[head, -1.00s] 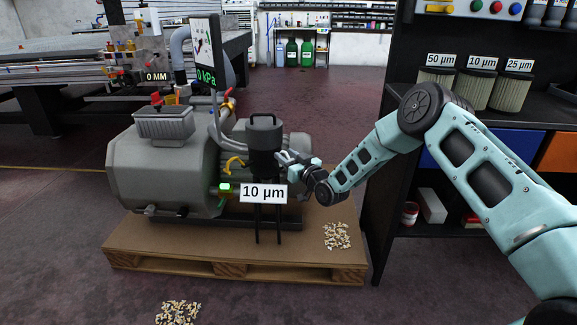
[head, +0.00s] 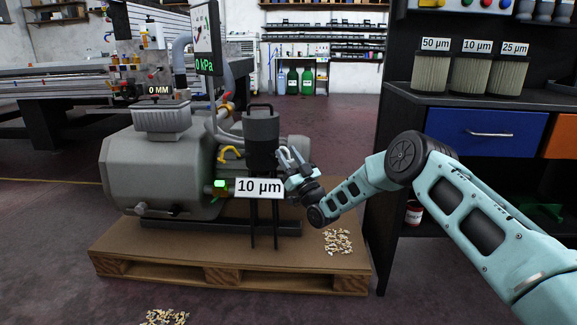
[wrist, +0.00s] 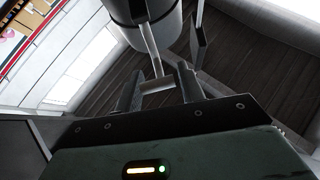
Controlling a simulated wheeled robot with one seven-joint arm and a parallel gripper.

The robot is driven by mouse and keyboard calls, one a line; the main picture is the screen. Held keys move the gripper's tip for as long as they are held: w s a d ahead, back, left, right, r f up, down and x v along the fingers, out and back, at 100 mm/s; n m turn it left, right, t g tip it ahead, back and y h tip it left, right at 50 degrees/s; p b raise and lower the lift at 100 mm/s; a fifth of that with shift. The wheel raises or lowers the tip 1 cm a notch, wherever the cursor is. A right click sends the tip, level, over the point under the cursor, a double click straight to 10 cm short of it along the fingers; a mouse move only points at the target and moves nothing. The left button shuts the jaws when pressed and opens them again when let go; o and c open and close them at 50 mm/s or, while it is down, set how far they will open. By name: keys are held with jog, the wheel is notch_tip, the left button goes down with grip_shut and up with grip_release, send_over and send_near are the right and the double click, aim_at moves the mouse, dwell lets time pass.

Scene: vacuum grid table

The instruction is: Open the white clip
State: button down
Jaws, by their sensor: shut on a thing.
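The dark filter canister (head: 262,130) stands upright on thin legs in front of the grey pump, with a "10 µm" label below it. My gripper (head: 288,160) is at the canister's right side, tilted up and to the left. In the wrist view, the pale clip (wrist: 151,48) runs down from the canister's wall (wrist: 172,32), and its lower end lies between the two fingers of my gripper (wrist: 158,87). The fingers are shut on it. In the head view the clip is too small to tell clearly from the fingers.
The grey pump (head: 150,165) stands on a wooden pallet (head: 125,262). The dark shelf (head: 400,90) at the right holds three labelled filters (head: 470,73). Wood chips (head: 338,241) lie on the pallet below my wrist. Open floor (head: 345,125) shows behind the pump.

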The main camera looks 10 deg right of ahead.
jog(key=shift+d+f+t+b, duration=0.2)
jog(key=shift+t+b, duration=0.1)
jog(key=c, duration=0.9)
grip_release()
jog(key=p+v, duration=0.4)
jog(key=v, duration=1.3)
jog(key=shift+p, duration=0.4)
jog(key=shift+s+f, duration=0.1)
jog(key=shift+f, duration=0.05)
